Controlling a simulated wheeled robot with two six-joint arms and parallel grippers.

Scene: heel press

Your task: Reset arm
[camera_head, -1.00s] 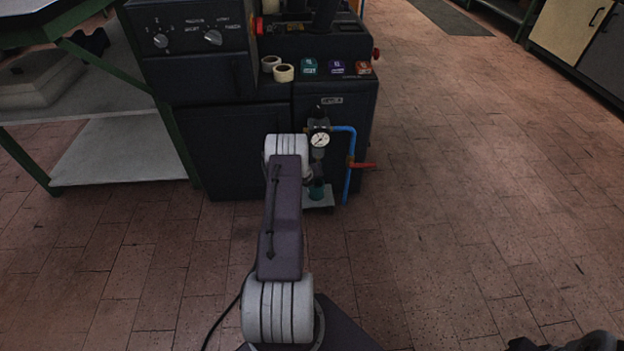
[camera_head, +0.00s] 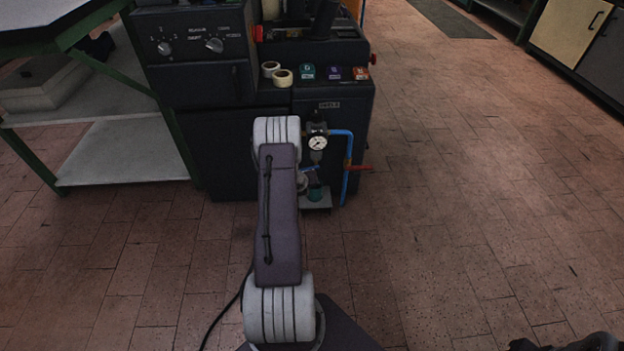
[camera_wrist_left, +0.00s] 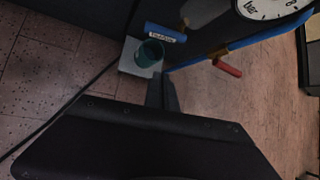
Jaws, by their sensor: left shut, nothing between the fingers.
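My left arm reaches forward in the middle of the head view, and its links hide its gripper there. In the left wrist view my left gripper (camera_wrist_left: 164,90) is shut and empty, its dark narrow fingers pointing toward the pressure gauge (camera_wrist_left: 270,6) and blue pipe (camera_wrist_left: 240,44) of the press. The dark heel press (camera_head: 232,140) stands in front of the arm, with the gauge and blue pipe on its front. My right gripper is not visible; only a piece of my right arm shows at the bottom right corner of the head view.
A red valve handle (camera_head: 359,168) sticks out from the pipe. A teal cup (camera_wrist_left: 149,52) stands on a small plate below the gauge. Tape rolls (camera_head: 282,78) lie on the press. A green-framed table (camera_head: 120,150) stands at left. The brick floor (camera_head: 470,200) at right is clear.

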